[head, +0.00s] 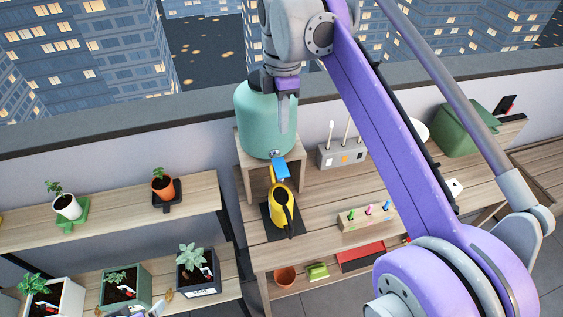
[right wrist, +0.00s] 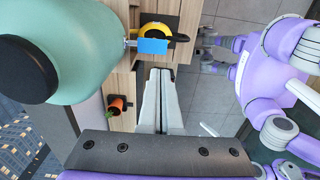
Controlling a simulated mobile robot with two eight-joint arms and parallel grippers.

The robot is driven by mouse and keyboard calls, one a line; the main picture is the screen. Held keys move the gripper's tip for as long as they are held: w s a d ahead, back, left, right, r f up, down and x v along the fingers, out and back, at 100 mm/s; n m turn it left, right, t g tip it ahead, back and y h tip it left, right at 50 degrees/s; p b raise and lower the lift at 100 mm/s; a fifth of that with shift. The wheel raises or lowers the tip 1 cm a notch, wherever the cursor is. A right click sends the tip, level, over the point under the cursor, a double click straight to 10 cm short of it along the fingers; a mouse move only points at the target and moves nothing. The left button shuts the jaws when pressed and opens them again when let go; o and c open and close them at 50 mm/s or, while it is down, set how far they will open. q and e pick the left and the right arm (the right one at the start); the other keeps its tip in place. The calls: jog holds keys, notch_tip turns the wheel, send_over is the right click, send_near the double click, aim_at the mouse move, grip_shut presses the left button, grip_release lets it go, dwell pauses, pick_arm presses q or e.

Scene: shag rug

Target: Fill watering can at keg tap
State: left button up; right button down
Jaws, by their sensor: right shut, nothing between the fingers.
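The teal keg (head: 262,112) stands on a raised wooden stand on the bench. Its tap has a blue handle (head: 281,169) at the keg's lower front. The yellow watering can (head: 281,208) stands upright on a dark mat (head: 268,222) below the tap; its upper back is partly hidden by the handle. My right gripper (head: 284,130) is shut and empty, pointing down in front of the keg, above the tap. The right wrist view shows its closed fingers (right wrist: 160,72), with the blue handle (right wrist: 153,46) and yellow can (right wrist: 178,37) beyond the tips. I see no water.
A grey holder (head: 341,156) with sticks stands right of the keg. A wooden block (head: 366,217) with coloured pegs sits at the bench's front. An orange potted plant (head: 163,188) is on the left shelf, with planters below. A green box (head: 464,132) is at the far right.

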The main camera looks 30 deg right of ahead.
aim_at(283, 173)
notch_tip(283, 173, down, 14)
jog(key=shift+r+b, duration=0.1)
jog(key=shift+b, duration=0.35)
jog(key=shift+s+a+f+t+h, duration=0.15)
jog(key=shift+s+f+t, duration=0.15)
jog(key=shift+t, duration=0.3)
jog(key=shift+s+d+f+t+h, duration=0.15)
jog(key=shift+f+t, duration=0.15)
jog(key=shift+t, duration=0.3)
jog(key=shift+a+f, duration=0.1)
jog(key=shift+f, duration=0.15)
dwell(5.5)
